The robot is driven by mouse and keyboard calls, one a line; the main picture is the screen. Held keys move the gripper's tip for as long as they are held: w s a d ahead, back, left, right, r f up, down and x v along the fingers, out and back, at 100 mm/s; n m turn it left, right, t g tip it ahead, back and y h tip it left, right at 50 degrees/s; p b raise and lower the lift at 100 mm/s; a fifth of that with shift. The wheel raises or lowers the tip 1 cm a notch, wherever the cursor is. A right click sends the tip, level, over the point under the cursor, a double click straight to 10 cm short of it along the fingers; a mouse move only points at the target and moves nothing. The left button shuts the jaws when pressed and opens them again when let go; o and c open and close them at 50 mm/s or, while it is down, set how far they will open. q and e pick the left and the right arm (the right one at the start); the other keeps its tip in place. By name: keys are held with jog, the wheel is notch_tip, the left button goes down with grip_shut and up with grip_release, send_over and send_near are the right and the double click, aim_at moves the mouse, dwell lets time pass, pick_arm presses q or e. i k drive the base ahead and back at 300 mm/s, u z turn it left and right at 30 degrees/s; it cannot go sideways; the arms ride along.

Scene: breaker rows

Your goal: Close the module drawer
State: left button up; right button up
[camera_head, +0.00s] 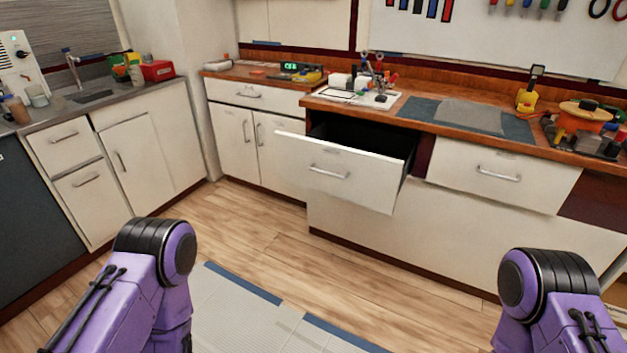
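The open drawer (341,172) is a white-fronted drawer with a metal bar handle (329,172). It is pulled well out from the cabinet under the wooden workbench. Its dark inside shows behind the front, and I cannot make out any contents. Purple and black parts of my two arms show at the lower left and lower right, well apart from the drawer. Neither of my grippers is in view.
A closed drawer (499,174) sits to the right of the open one. The wooden worktop (420,122) carries tools and a grey mat (466,115). A sink counter (60,108) stands at left. Wood floor (255,230) and a pale mat (235,318) lie clear in front.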

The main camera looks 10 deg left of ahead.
aim_at(371, 174)
jog(key=u, duration=0.7)
jog(key=i, duration=1.25)
jog(key=z, duration=0.8)
jog(key=i, duration=0.85)
jog(key=z, duration=0.75)
jog(key=k, duration=0.8)
jog(key=u, duration=0.65)
